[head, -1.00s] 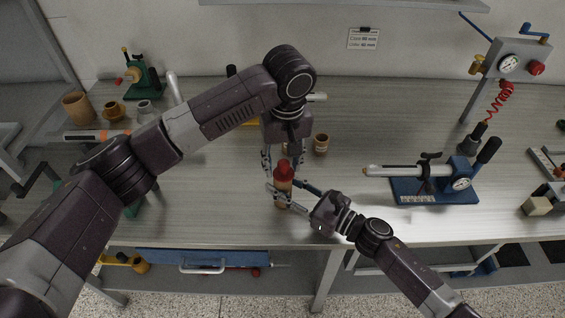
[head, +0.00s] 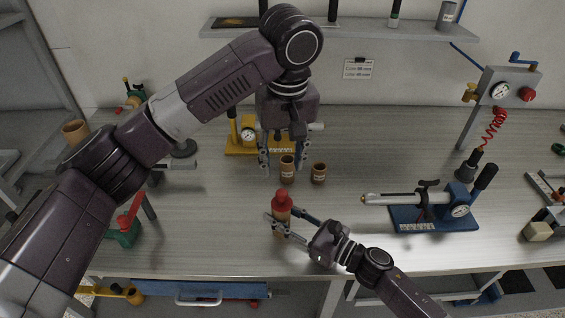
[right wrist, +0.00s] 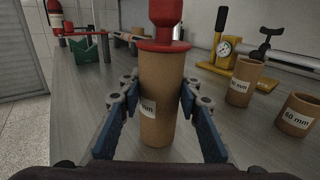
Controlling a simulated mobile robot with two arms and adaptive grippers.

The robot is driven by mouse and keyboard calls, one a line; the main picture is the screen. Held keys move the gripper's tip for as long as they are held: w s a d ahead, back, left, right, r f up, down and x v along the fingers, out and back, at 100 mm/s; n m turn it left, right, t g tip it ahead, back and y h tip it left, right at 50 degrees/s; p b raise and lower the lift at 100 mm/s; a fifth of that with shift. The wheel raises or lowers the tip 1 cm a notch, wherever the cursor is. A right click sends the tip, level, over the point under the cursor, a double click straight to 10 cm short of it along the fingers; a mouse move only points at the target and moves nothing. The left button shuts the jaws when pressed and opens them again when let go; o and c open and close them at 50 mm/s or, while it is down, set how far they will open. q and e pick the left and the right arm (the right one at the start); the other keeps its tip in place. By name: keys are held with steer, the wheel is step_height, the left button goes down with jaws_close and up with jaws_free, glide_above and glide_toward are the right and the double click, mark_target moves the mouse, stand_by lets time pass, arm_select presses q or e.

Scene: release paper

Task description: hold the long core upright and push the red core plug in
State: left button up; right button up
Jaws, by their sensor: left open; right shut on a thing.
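The long core (head: 280,222) is a brown cardboard tube standing upright on the bench near its front edge. The red core plug (head: 282,199) sits on top of it, its flange at the rim. In the right wrist view the core (right wrist: 160,105) stands between my fingers, with the red plug (right wrist: 163,30) above; part of its label is hidden by a finger. My right gripper (head: 283,228) is shut on the core from the right. My left gripper (head: 275,160) is open and empty, above and behind the plug, pointing down and apart from it.
Two shorter brown cores (head: 287,168) (head: 319,173) stand behind. A yellow gauge stand (head: 238,146) is at the back, and a blue gauge fixture (head: 425,211) is to the right. A green stand with a red handle (head: 126,228) is at the left.

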steer(key=o, duration=1.2)
steer(key=shift+o, duration=0.2)
